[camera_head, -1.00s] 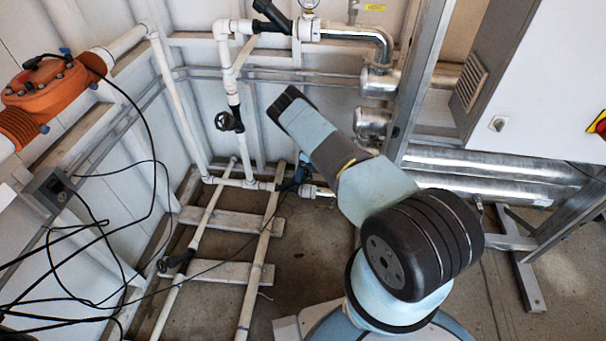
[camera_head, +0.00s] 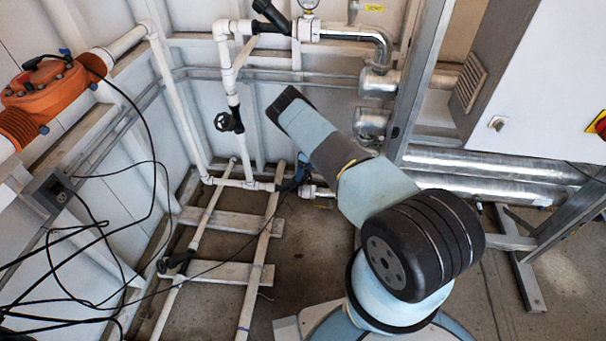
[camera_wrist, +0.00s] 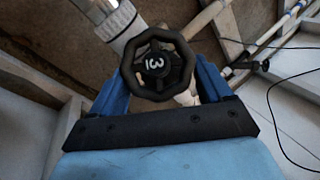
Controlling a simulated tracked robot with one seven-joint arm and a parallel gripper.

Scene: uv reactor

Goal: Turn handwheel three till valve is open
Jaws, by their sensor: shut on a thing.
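Handwheel three (camera_wrist: 157,64) is a black eight-sided wheel with a white 3 on its hub, in the middle of the wrist view. The blue fingers of my gripper (camera_wrist: 163,78) stand on its left and right sides and are shut on it. The wheel hides where the fingertips touch. The valve's white pipe fitting (camera_wrist: 118,22) shows behind the wheel at the upper left. In the head view, my arm reaches down to the low pipe, and the wheel is mostly hidden at my gripper (camera_head: 303,174).
Another black handwheel (camera_head: 224,121) sits on the vertical white pipe. A black valve handle (camera_head: 176,262) is on the floor pipe. An orange pump (camera_head: 45,85) and loose black cables (camera_head: 95,225) are at the left. A steel frame post (camera_head: 418,80) stands close right of my arm.

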